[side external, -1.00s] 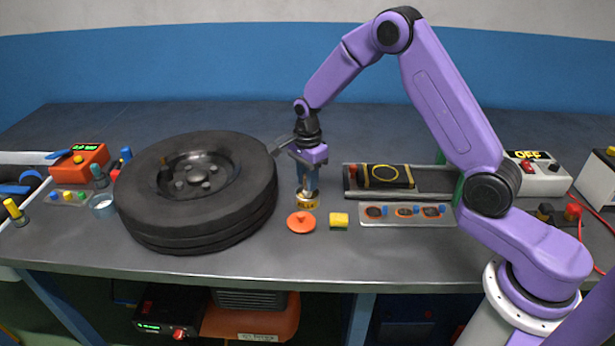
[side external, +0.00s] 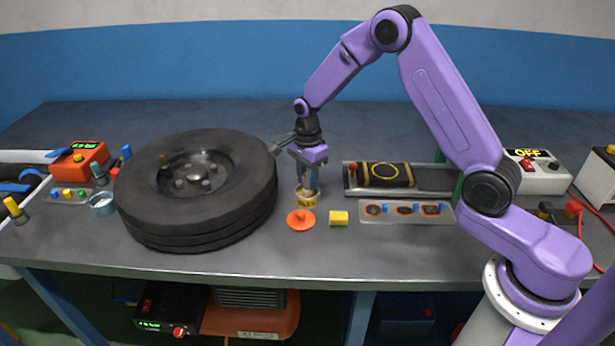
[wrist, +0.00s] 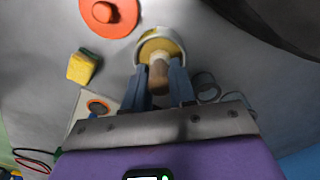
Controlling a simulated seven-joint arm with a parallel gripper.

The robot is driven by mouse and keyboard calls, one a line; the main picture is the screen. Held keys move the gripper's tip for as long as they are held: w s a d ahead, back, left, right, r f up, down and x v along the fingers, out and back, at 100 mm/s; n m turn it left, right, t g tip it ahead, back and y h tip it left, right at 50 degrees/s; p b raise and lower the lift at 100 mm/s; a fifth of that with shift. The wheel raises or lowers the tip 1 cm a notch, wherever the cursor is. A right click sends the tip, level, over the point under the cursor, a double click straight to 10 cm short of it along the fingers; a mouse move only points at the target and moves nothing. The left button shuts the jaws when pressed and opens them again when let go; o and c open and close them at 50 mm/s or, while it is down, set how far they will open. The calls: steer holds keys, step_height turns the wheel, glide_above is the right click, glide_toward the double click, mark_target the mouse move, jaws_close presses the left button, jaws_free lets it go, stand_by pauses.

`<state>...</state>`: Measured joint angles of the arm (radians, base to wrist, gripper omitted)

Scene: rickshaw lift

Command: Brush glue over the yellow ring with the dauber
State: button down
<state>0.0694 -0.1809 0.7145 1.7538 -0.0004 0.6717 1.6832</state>
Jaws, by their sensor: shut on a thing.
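The yellow ring (side external: 385,172) is drawn on a black piece lying on the dark rail to the right of my gripper. The glue tin (side external: 308,202), with a yellow label, stands on the bench under my gripper (side external: 308,186). In the wrist view, the blue fingers of my gripper (wrist: 158,84) are shut on the pale wooden handle of the dauber (wrist: 158,72). The handle reaches into the mouth of the open tin (wrist: 140,52), which shows amber inside. The dauber's brush end is hidden. The ring is not in the wrist view.
The orange lid (side external: 301,219) and a yellow sponge (side external: 339,218) lie in front of the tin. A large tyre (side external: 160,222) is close on the left. A tray of patches (side external: 423,216) lies before the rail. The front bench strip is clear.

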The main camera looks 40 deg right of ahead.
stand_by(0.3)
steer(key=shift+r, duration=3.5)
